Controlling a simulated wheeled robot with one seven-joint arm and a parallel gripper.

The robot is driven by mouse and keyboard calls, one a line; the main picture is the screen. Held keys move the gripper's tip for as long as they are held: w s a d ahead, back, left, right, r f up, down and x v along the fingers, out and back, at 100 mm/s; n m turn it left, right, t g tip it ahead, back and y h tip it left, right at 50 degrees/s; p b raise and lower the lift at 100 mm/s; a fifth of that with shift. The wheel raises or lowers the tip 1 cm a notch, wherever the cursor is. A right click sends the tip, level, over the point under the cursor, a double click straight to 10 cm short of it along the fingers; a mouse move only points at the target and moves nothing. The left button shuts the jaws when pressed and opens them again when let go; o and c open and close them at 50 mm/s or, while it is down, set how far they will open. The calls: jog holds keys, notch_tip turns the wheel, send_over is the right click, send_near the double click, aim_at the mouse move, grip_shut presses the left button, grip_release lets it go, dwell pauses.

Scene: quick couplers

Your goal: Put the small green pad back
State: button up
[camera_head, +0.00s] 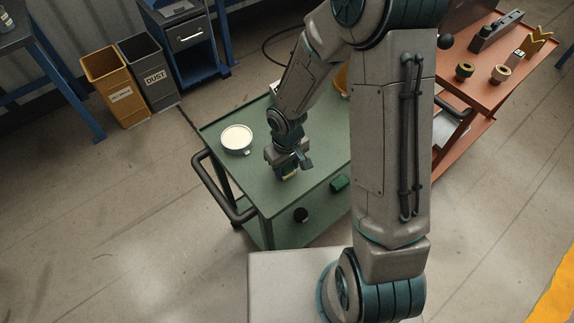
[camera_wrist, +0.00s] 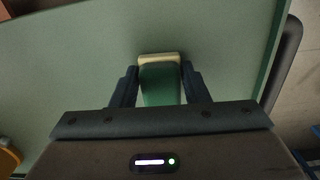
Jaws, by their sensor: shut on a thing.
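My gripper (camera_head: 289,171) points down over the green cart top (camera_head: 222,172). It is shut on the small green pad, a green piece with a cream edge, which shows between the two dark fingers in the wrist view (camera_wrist: 160,85). In the head view only a yellowish bit of the pad (camera_head: 290,177) shows below the fingers. I cannot tell whether it touches the cart top.
A round white-filled dish (camera_head: 237,139) stands left of my gripper. A red cart (camera_head: 484,84) with several parts stands at right.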

jog(key=o, duration=1.1)
jog(key=shift+f, duration=0.1)
jog(key=shift+f, duration=0.1)
